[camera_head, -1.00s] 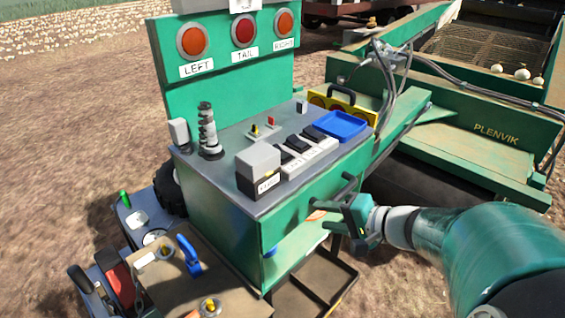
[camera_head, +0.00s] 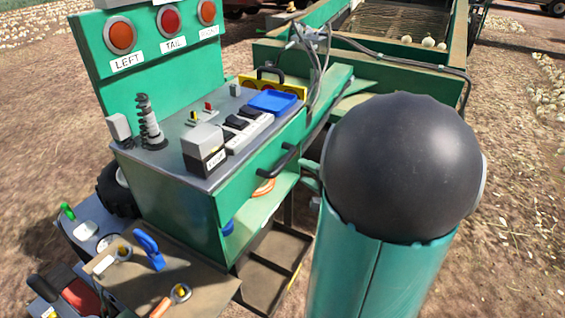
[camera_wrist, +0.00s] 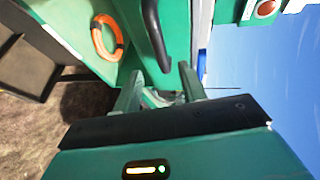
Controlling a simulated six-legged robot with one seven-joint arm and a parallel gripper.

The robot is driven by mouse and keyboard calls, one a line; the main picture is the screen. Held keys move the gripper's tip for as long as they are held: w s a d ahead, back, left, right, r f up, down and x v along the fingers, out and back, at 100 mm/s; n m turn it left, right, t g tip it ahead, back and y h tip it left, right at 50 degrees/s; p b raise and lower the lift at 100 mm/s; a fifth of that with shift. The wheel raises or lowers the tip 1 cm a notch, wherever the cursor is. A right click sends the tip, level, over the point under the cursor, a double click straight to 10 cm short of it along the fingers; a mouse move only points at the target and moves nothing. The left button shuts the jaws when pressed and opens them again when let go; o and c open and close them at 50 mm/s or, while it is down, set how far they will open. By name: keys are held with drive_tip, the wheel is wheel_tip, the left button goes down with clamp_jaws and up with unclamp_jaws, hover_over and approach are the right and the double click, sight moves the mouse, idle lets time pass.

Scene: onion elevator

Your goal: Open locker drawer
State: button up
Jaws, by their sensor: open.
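The green locker drawer front (camera_head: 250,183) sits under the grey top of the console and looks flush with it. Its black bar handle (camera_head: 278,162) shows at the right part of the front. My gripper (camera_wrist: 160,74) is open, with one finger on each side in the wrist view. The handle (camera_wrist: 153,34) lies just beyond the fingertips there, its near end close to the gap between them. I cannot tell whether they touch. In the head view my arm's dark round joint hides most of the gripper; only a bit of green shows right of the handle.
An open shelf (camera_head: 252,222) below the drawer holds an orange ring (camera_head: 264,187). The console top (camera_head: 180,122) carries a blue tray (camera_head: 272,103), switches and a spring post. A low tool table (camera_head: 195,290) stands at lower left.

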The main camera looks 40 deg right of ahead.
sight(284, 161)
drive_tip(key=x, duration=1)
drive_tip(key=shift+a, duration=0.15)
clamp_jaws()
